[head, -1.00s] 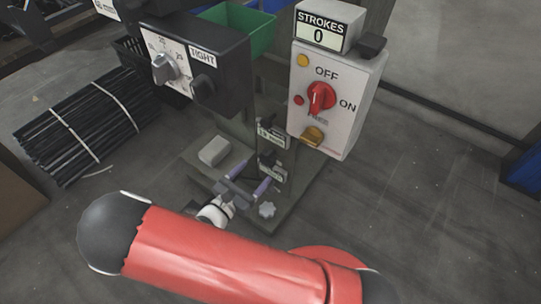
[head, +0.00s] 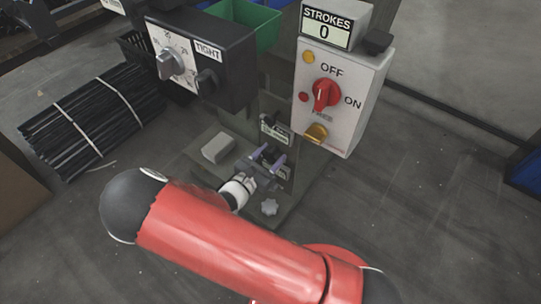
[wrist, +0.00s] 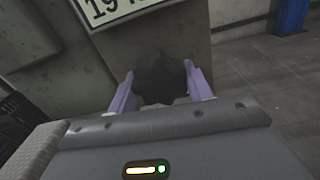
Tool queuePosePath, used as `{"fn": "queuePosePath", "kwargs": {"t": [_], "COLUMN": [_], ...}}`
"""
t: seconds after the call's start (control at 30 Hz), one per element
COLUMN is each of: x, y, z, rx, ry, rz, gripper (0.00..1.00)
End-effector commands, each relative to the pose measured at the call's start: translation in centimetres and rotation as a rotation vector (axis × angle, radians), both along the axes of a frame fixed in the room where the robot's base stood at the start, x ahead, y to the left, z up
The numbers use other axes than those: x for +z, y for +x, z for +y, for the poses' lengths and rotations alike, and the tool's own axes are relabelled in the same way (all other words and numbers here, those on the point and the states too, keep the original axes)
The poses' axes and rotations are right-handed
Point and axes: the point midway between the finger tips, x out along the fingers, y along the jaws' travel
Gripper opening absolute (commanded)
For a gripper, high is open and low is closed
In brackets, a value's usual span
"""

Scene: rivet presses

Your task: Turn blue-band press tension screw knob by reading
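My gripper (head: 267,170) is low in front of the press column (head: 262,100) in the head view. In the wrist view my gripper (wrist: 162,94) has its two purple fingers spread, one on each side of a dark knob (wrist: 161,72). I cannot tell whether they touch it. A white plate (wrist: 112,8) above the knob reads "19" and is cut off. No blue band shows. In the head view a black box carries a white dial with a grey pointer knob (head: 171,62) and a black knob (head: 208,81) under a "TIGHT" label.
A white switch box (head: 340,105) with a red OFF/ON knob (head: 326,95) stands right of the column. The counter (head: 327,28) reads STROKES 0.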

Motion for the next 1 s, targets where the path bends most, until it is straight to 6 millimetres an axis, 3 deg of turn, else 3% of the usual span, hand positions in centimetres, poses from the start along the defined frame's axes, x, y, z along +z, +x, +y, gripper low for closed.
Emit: {"fn": "queuePosePath", "kwargs": {"t": [0.03, 0.2, 0.57, 1.0], "x": [0.01, 0.01, -0.02, -0.16], "y": [-0.01, -0.01, 0.02, 0.09], "z": [0.01, 0.02, 0.04, 0.13], "rx": [0.000, 0.000, 0.000, -0.001], "ry": [0.000, 0.000, 0.058, 0.342], "rz": [0.000, 0.000, -0.045, -0.266], "gripper": [0.43, 0.25, 0.25, 0.25]}}
